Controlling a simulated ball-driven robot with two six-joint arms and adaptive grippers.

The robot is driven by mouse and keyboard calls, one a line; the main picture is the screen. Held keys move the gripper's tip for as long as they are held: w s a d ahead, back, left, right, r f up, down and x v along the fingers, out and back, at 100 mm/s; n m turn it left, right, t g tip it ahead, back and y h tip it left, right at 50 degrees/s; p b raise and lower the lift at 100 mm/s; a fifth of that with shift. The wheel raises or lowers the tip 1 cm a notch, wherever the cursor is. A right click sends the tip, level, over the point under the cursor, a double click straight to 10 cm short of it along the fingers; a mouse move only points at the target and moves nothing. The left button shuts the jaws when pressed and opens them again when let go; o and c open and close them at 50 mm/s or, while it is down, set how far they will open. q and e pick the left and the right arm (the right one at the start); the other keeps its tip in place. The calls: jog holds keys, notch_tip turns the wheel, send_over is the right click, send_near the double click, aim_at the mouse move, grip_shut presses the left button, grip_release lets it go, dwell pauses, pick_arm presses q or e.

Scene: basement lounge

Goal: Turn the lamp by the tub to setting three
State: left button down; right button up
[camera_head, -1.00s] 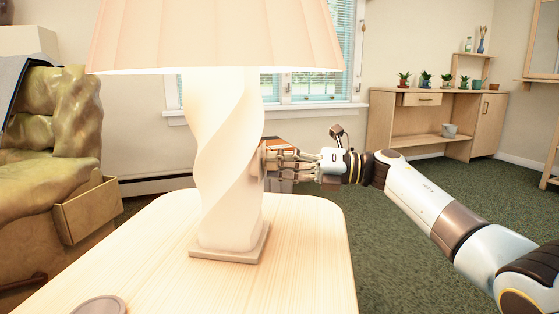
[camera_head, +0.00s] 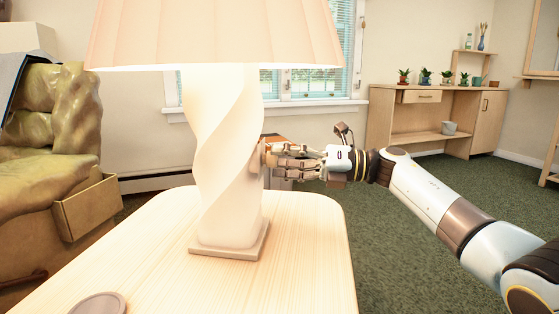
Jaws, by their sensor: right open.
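A lit lamp (camera_head: 228,165) with a white twisted body, a square base and a pleated shade stands on a pale wooden side table (camera_head: 300,250). My right gripper (camera_head: 270,158) comes in from the right and is open. Its fingertips are at the right side of the lamp body, around mid-height. A small round piece, possibly a knob (camera_head: 264,150), shows at the lamp's edge by the fingertips. Whether the fingers touch it I cannot tell. No tub that I can make out is in view. My left gripper is not in view.
A round coaster (camera_head: 99,304) lies at the table's front left. A greenish armchair (camera_head: 45,150) stands at the left. A wooden sideboard (camera_head: 415,118) with potted plants is at the back right. The green carpet (camera_head: 400,235) right of the table is clear.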

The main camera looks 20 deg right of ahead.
jog(key=v, duration=1.1)
